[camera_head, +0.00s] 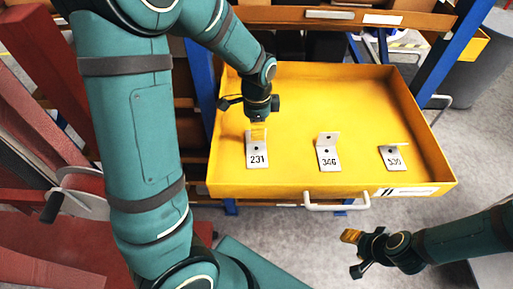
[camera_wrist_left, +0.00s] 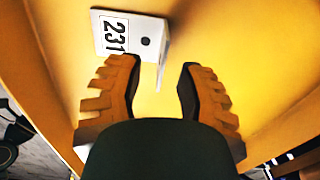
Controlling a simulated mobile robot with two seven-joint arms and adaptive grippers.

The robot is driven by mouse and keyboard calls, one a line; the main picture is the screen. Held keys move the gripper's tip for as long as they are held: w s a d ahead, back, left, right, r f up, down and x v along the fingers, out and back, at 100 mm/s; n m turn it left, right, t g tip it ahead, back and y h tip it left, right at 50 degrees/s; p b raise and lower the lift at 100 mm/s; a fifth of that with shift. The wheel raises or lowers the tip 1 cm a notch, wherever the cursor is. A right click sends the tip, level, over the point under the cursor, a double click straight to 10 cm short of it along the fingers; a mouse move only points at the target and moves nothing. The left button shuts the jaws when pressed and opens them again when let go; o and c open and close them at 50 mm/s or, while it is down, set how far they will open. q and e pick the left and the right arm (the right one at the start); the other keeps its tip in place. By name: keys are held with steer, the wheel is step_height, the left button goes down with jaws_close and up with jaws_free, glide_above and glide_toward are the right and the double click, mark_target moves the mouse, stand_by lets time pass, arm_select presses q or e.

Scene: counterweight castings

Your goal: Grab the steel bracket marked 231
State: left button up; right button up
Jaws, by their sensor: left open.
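The steel bracket marked 231 (camera_head: 258,160) lies at the left of the yellow drawer, its label plate flat and its other flange standing up. In the left wrist view the bracket (camera_wrist_left: 128,34) is at the top, label toward the left. My left gripper (camera_head: 258,131) is above the bracket's upright flange and partly hides it. In the wrist view its ridged orange fingers (camera_wrist_left: 160,88) are apart, with the flange edge-on near the gap between the tips. No grip on it shows. My right gripper (camera_head: 352,253) is open and empty, outside the drawer at the front right.
The bracket marked 346 (camera_head: 329,157) stands mid-drawer, and another bracket (camera_head: 393,158), its number hard to read, is at the right. The yellow drawer (camera_head: 350,91) has raised walls and a white front handle (camera_head: 337,206). Its back half is clear. Blue posts flank it.

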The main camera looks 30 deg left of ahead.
mark_target(256, 143)
arm_select(q)
steer(key=shift+a+f, duration=0.15)
steer(key=shift+f, duration=2.35)
steer(key=shift+o, duration=0.3)
jaws_close()
